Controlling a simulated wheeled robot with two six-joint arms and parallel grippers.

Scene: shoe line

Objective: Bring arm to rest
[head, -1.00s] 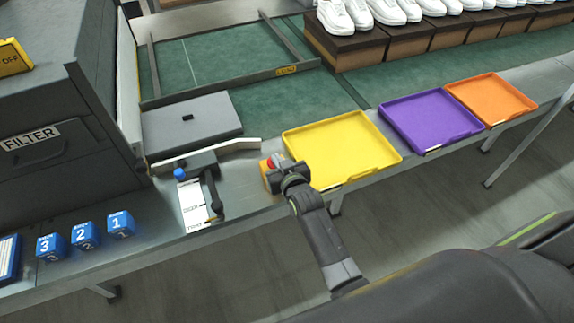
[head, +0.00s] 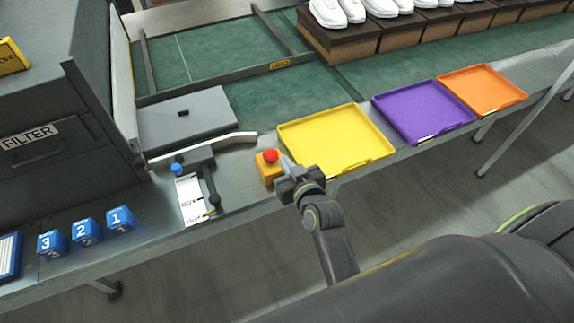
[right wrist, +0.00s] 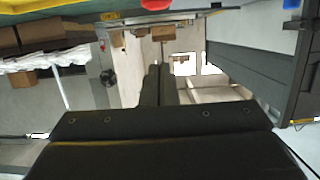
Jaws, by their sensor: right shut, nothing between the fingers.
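My right gripper (head: 285,165) is shut and empty. In the head view it is at the front edge of the line, close beside a red button on a yellow box (head: 268,166). The arm comes in from the lower right. In the right wrist view the two fingers (right wrist: 159,72) are together with nothing between them, and part of the red button (right wrist: 157,4) shows at the top edge. My left gripper is not in view.
Yellow (head: 335,140), purple (head: 424,112) and orange (head: 484,90) trays lie along the bench. A lever with a blue knob (head: 177,169) and numbered blue blocks (head: 84,232) are left. White shoes (head: 381,8) stand on boxes behind. The floor in front is clear.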

